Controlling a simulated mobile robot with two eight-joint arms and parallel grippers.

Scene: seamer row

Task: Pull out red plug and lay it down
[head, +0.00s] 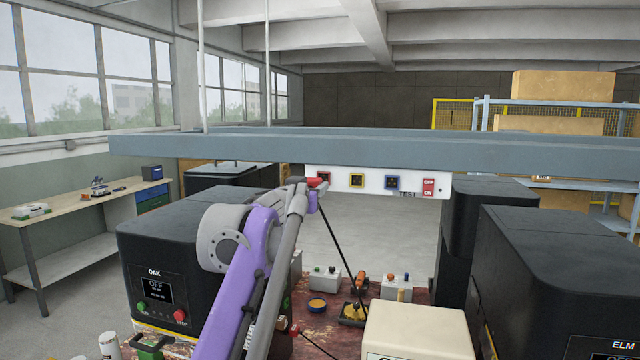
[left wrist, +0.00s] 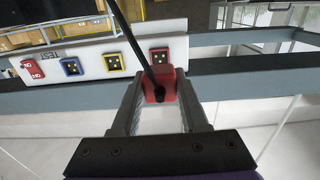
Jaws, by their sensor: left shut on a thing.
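A black cable (left wrist: 141,48) runs from the plug. The red-framed socket (left wrist: 159,56) shows its dark face and pins or holes beyond the plug, so the plug looks apart from it; the socket also shows in the head view (head: 323,176). My right gripper is not in view.
The panel also holds a yellow socket (head: 357,181), a blue socket (head: 392,183) and a red switch (head: 429,187), under a grey beam (head: 400,152). Black machines stand on both sides.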

